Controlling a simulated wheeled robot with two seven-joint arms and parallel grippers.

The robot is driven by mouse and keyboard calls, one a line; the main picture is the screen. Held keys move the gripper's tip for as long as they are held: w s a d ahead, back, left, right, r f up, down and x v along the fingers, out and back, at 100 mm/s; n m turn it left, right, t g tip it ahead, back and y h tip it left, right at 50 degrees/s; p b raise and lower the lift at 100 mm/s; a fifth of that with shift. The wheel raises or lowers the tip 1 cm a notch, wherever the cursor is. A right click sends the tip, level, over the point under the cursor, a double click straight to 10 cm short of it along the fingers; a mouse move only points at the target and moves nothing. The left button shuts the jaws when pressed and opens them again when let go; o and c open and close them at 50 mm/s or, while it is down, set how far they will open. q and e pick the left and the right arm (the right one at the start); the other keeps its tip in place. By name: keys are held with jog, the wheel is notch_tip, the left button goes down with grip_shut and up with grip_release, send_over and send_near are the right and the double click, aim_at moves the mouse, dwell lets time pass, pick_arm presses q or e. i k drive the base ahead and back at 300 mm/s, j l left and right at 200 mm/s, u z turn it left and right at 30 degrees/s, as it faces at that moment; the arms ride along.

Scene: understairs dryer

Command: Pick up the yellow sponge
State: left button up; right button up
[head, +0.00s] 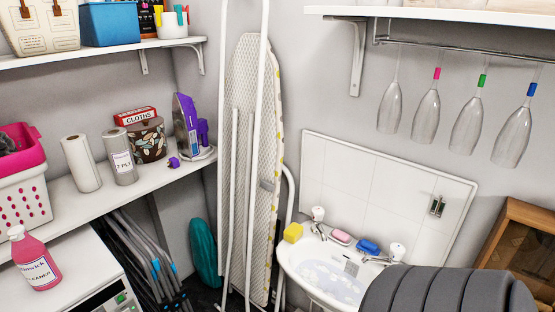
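The yellow sponge (293,232) is a small block on the back left corner of the white sink (300,270), beside the left tap (318,217). Nothing covers it. A dark grey ribbed part of mine fills the lower right corner and hides the sink's right side. Neither of my grippers is in the head view.
A pink soap (341,236) and a blue item (368,247) lie on the sink's back ledge. An ironing board (245,130) stands upright left of the sink. Glasses (470,120) hang under the right shelf. A wooden cabinet (520,245) stands at right.

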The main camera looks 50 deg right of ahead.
aim_at(294, 231)
jog(key=z, duration=1.7)
